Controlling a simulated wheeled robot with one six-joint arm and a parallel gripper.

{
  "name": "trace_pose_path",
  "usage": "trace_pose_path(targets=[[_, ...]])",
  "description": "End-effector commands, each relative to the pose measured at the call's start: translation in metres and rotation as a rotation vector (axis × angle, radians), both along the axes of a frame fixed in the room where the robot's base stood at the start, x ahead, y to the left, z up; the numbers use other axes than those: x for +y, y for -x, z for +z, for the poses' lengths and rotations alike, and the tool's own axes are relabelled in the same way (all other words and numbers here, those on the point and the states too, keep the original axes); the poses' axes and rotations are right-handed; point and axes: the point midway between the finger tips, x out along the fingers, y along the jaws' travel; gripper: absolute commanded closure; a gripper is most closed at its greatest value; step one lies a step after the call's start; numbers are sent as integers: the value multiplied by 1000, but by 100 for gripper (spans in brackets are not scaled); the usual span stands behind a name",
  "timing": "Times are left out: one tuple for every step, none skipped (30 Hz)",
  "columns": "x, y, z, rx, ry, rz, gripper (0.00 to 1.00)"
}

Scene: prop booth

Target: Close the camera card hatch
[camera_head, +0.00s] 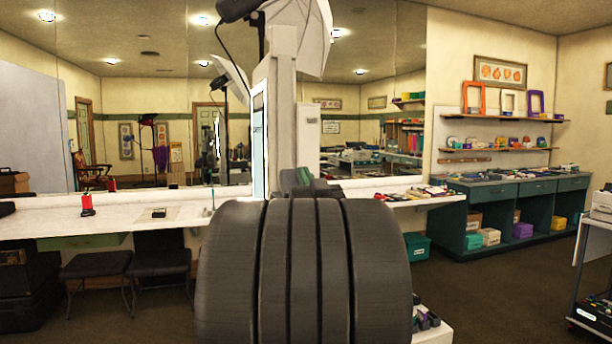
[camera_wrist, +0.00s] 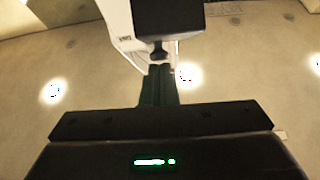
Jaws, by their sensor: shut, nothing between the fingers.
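I cannot make out the camera or its card hatch for certain in either view. In the wrist view my gripper (camera_wrist: 158,72) points up toward the ceiling, its two dark fingers together and empty. Beyond the fingertips, a black box-shaped device (camera_wrist: 168,20) hangs at the top edge, with a white panel (camera_wrist: 122,30) beside it. No hatch shows on the device, and I cannot tell whether the fingers touch it. In the head view my dark ribbed arm fills the lower middle and hides what lies behind it.
A white counter (camera_head: 130,222) runs along a mirror wall, with a red spool (camera_head: 87,204) and a small black box (camera_head: 158,213). A white umbrella (camera_head: 300,35) stands above a tall white column (camera_head: 283,110). Dark stools (camera_head: 97,264) sit below the counter. Floor at right is partly clear.

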Motion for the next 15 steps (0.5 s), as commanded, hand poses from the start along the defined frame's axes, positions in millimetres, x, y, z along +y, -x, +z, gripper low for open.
trace_pose_path(targets=[[0, 0, 2, 6, 2, -1, 100], [0, 0, 2, 10, 3, -1, 100], [0, -1, 2, 14, 5, 0, 100], [0, -1, 3, 17, 6, 0, 100], [0, -1, 3, 21, 6, 0, 100], [0, -2, 3, 27, 8, 0, 100], [0, -2, 3, 32, 9, 0, 100], [1, -2, 4, 36, 11, 0, 100], [1, -3, 4, 42, 13, 0, 100], [1, -3, 4, 47, 15, 0, 100], [1, -3, 4, 51, 16, 0, 100], [1, -3, 5, 56, 18, 0, 100], [1, -4, 5, 61, 19, 0, 100], [1, -4, 5, 66, 21, 0, 100], [1, -5, 6, 72, 23, 0, 100]])
